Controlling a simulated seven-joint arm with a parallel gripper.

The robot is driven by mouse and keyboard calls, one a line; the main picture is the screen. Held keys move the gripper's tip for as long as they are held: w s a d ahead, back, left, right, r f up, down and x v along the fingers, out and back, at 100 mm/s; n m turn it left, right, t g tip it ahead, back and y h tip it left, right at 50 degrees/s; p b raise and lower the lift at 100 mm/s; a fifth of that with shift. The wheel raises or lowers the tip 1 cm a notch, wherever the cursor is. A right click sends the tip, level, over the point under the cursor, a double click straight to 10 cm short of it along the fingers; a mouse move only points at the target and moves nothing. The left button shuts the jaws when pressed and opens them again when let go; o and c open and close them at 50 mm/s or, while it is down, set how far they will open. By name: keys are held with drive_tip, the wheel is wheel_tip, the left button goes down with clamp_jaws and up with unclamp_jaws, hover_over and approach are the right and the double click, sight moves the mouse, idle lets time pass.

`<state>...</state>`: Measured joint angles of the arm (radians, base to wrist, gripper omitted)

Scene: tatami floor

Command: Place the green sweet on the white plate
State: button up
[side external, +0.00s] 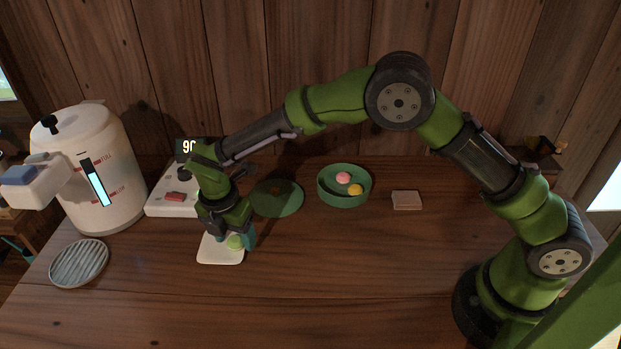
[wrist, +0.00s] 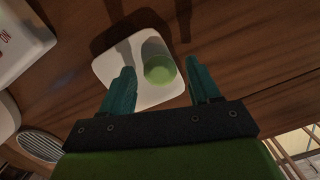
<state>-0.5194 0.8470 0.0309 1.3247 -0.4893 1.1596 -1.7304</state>
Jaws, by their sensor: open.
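The green sweet (wrist: 158,68) is a pale green round piece. It appears to rest on the white plate, towards its right side in the wrist view. The white plate (wrist: 120,68) is a flat square with rounded corners; it also shows in the side view (side external: 215,254), partly covered by my gripper. My gripper (side external: 238,240) is low over the plate. In the wrist view its two teal fingers (wrist: 160,72) are apart, one on each side of the sweet, with visible gaps. In the side view the sweet (side external: 235,242) shows partly beside a finger.
A green bowl (side external: 345,199) holds a pink sweet (side external: 344,177) and a yellow sweet (side external: 355,189). Nearby are a flat green disc (side external: 278,207), a small pale block (side external: 407,200), a scale (side external: 165,208), a white dispenser (side external: 118,180) and a ribbed round dish (side external: 79,263). The front table is clear.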

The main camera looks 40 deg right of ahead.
sight(231, 246)
wheel_tip(231, 246, up, 12)
drive_tip(key=a, duration=0.1)
drive_tip(key=s+d+r+m+y, duration=0.1)
drive_tip(key=s+d+r+m, duration=0.2)
drive_tip(key=d+r+m, duration=0.3)
drive_tip(key=s+d+r+m+t+y, duration=0.1)
drive_tip(key=s+d+r+m+t, duration=0.2)
drive_tip(key=s+d+r+m, duration=0.4)
drive_tip(key=s+d+f+m+t+y, duration=0.1)
drive_tip(key=s+d+f+m+t, duration=0.1)
drive_tip(key=s+d+m, duration=0.7)
drive_tip(key=s+m+t, duration=0.1)
drive_tip(key=s+m, duration=0.2)
drive_tip(key=m, duration=0.2)
drive_tip(key=shift+s+d+f+m+t, duration=0.15)
drive_tip(key=shift+d+f+m+t, duration=0.05)
drive_tip(key=shift+f+m+t, duration=0.1)
